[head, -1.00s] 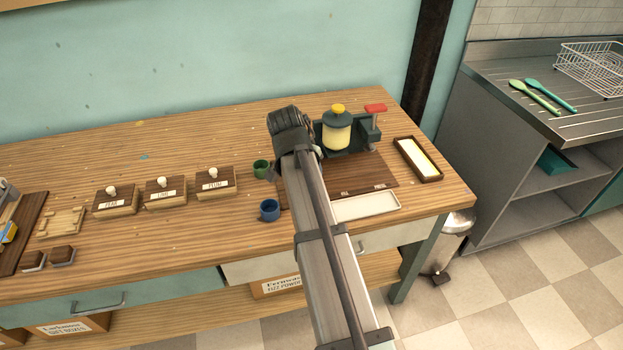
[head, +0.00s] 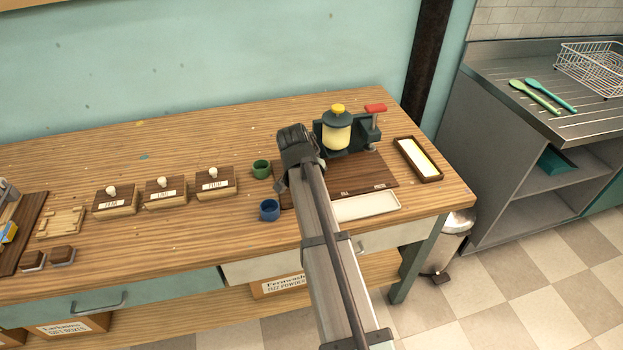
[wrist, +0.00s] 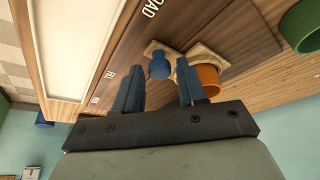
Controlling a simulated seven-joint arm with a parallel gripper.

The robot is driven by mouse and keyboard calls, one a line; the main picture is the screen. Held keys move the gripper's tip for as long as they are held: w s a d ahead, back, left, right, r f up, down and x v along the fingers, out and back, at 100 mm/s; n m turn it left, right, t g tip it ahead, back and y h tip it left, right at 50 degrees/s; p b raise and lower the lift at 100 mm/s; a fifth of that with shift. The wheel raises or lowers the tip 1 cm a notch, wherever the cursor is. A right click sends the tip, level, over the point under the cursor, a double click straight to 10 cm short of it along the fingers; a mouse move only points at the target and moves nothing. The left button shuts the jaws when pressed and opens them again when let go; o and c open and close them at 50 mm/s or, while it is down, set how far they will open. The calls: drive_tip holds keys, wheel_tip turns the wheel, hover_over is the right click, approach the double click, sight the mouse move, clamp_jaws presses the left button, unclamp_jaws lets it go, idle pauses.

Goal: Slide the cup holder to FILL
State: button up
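The cup holder is a pale wooden slide (wrist: 206,55) with a blue knob (wrist: 158,68) and an orange cup (wrist: 207,80) on it. It sits on the dark brown board (head: 365,178), which has labels along one edge; part of LOAD and the start of FILL are readable in the wrist view. The holder's exact position against these labels is unclear. My gripper (wrist: 159,64) is open, with the blue knob between its two blue fingers in the picture and a visible gap on each side. In the head view my arm hides the holder and fingertips.
A green cup (head: 261,169) and a blue cup (head: 269,210) stand left of the board. The yellow dispenser (head: 338,130) stands behind the board, with a red-handled press (head: 375,112) beside it. A white tray (head: 366,207) lies in front; a framed dark tray (head: 417,160) lies right.

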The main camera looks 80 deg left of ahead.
clamp_jaws()
idle(0.3)
drive_tip(key=w, duration=0.8)
drive_tip(key=shift+w, duration=0.3)
drive_tip(key=shift+o, duration=1.3)
unclamp_jaws()
drive_tip(key=v, duration=1.4)
drive_tip(key=shift+w+f, duration=0.1)
